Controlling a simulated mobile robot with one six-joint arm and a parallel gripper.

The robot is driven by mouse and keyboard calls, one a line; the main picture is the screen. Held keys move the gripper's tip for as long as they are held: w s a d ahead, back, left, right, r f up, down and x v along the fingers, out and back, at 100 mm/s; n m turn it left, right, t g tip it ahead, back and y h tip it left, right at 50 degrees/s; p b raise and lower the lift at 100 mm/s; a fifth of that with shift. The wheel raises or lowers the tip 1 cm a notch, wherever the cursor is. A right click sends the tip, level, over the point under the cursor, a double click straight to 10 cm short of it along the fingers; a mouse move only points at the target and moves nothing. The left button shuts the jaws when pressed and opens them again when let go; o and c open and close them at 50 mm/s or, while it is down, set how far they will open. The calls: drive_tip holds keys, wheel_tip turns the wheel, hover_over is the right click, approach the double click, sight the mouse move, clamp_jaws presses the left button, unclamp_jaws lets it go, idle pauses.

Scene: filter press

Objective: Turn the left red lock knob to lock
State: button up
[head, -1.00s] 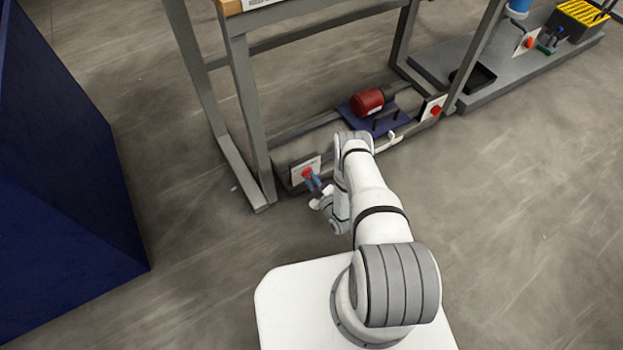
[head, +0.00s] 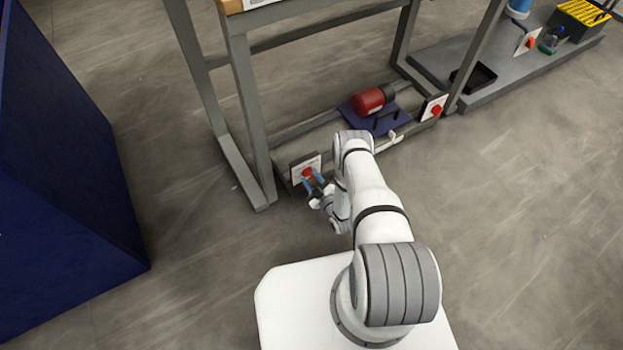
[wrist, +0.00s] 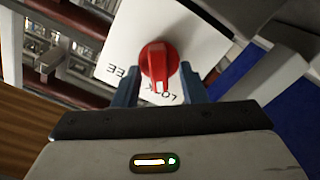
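The left red lock knob (head: 308,173) sits on a white plate (head: 298,166) low on the frame, left of my arm. In the wrist view the red knob (wrist: 158,60) shows on its white plate (wrist: 118,62), with its raised ridge running downward in the picture. The plate's upside-down lettering includes "LOCK" right of the ridge and a partly hidden word ending in "EE" at left. My gripper (head: 313,178) is at the knob. In the wrist view its two blue fingers (wrist: 158,78) stand apart, one on each side of the knob, with slim gaps visible.
A second red knob (head: 436,110) is on a plate at the frame's right end. A red motor (head: 368,101) sits on a blue base (head: 390,120) between them. A frame leg (head: 256,130) stands just left of the knob. A large blue block (head: 60,180) is farther left.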

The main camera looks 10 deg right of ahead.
drive_tip(key=p+v, duration=0.2)
drive_tip(key=v, duration=0.5)
drive_tip(key=shift+s, duration=0.35)
drive_tip(key=shift+s+d, duration=0.1)
